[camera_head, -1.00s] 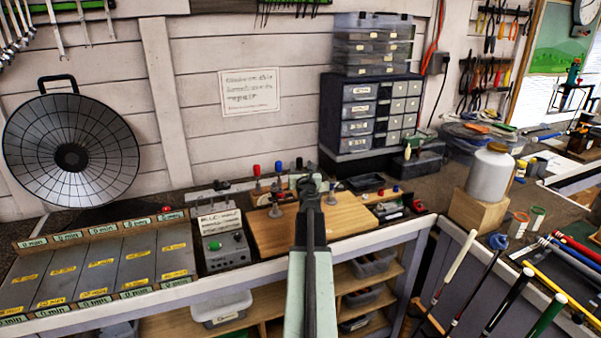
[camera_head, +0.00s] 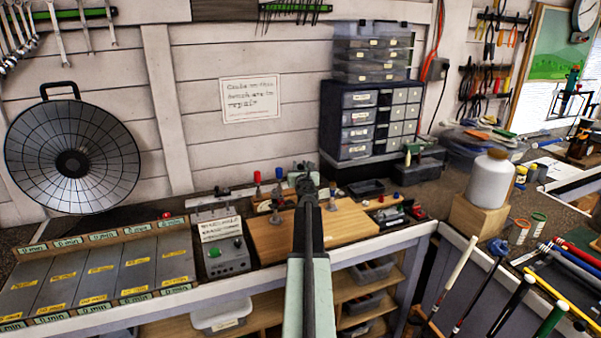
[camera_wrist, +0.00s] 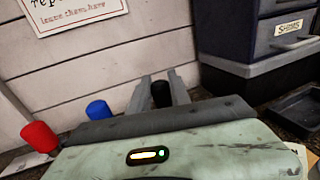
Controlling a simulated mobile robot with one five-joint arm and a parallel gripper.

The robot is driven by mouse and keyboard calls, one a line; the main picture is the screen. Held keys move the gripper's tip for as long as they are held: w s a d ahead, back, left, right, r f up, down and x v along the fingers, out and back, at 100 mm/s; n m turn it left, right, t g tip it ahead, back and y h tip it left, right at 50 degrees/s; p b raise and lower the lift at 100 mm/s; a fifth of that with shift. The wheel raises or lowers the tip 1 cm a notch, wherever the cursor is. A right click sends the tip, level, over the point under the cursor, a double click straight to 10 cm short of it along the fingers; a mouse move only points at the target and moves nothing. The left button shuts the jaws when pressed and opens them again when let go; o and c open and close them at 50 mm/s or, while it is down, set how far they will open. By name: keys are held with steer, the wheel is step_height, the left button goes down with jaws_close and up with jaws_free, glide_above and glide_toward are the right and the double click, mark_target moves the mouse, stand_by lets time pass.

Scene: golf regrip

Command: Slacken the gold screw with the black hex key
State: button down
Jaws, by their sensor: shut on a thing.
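My gripper (camera_head: 306,186) is over the wooden board on the bench, seen from behind along my arm. In the wrist view my gripper (camera_wrist: 160,88) has its two grey fingers on either side of a black capped handle, which I take to be the black hex key (camera_wrist: 160,94). Its shaft and tip are hidden behind my gripper's body. I cannot make out the gold screw; my arm covers part of the board.
A red handle (camera_head: 257,178) and a blue handle (camera_head: 280,174) stand left of my gripper. The wooden board (camera_head: 350,222) lies beneath. A grey box with a green button (camera_head: 213,252) is at left. A drawer cabinet (camera_head: 360,125) stands behind.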

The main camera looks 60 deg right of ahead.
step_height(320, 180, up, 4)
steer(key=p, duration=0.4)
steer(key=r+p+v, duration=0.1)
steer(key=v, duration=1.5)
steer(key=s+d+r+p, duration=0.5)
steer(key=d+r+p, duration=0.5)
steer(key=shift+s+r+p, duration=0.35)
steer(key=shift+r, duration=0.05)
steer(key=shift+f, duration=0.15)
step_height(320, 180, down, 6)
steer(key=b, duration=0.5)
steer(key=shift+w+b, duration=0.1)
steer(key=shift+b, duration=0.3)
